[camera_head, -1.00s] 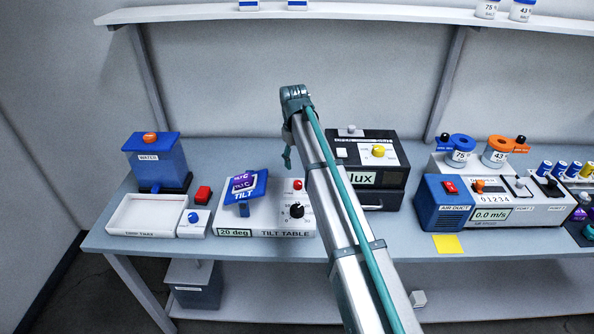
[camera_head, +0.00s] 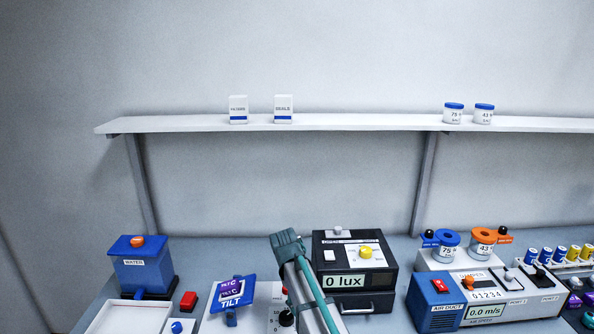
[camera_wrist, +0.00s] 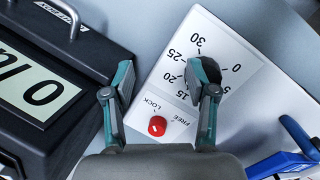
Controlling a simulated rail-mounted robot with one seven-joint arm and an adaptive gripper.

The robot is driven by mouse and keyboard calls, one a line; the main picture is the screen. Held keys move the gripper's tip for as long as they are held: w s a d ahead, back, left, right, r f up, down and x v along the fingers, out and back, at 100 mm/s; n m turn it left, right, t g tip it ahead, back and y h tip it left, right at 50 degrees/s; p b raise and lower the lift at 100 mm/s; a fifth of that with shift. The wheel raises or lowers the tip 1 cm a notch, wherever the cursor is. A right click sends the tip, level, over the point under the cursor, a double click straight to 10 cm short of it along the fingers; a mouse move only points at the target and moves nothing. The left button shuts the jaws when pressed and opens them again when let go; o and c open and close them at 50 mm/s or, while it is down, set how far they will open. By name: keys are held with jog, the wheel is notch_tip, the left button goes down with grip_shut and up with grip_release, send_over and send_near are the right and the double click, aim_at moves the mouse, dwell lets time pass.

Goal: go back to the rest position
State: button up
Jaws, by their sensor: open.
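My gripper (camera_wrist: 165,80) is open and empty in the wrist view, with its fingers spread over the tilt table's panel. The panel of the tilt table (camera_wrist: 185,50) carries a black knob (camera_wrist: 207,70) on a degree scale and a red FREE/LOCK knob (camera_wrist: 157,126). The right finger overlaps the black knob in the picture; I cannot tell whether they touch. The red knob shows between the fingers. In the head view my arm reaches over the right part of the tilt table (camera_head: 262,300); the fingers are not clearly visible there. A blue plate (camera_head: 233,292) marked TILT stands tilted on it.
A black lux box (camera_head: 355,265) is close on the right; its handle (camera_wrist: 62,15) shows in the wrist view. A water tank (camera_head: 143,268) and white tray (camera_head: 125,318) are left. An air duct (camera_head: 433,300) is right. Above, the wall shelf (camera_head: 360,122) leaves open space.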

jog(key=s+d+f+g+h+p, duration=0.15)
jog(key=s+d+f, duration=0.35)
jog(key=s, duration=0.5)
jog(key=s+d+f+g+h+p, duration=0.1)
jog(key=s+d+f+h, duration=0.1)
jog(key=s+d+f, duration=0.55)
jog(key=s+d+f+m+g+y+b, duration=0.1)
jog(key=s+d+f+m+y+b, duration=0.1)
jog(key=s+f, duration=1.3)
jog(key=s+d+f+m+g+y+b, duration=0.2)
jog(key=s+f+m+y+b, duration=0.2)
jog(key=s+f, duration=1)
jog(key=shift+s+f+m+b, duration=0.4)
jog(key=shift+f+m+b, duration=0.1)
jog(key=shift+b, duration=0.25)
jog(key=shift+g, duration=0.25)
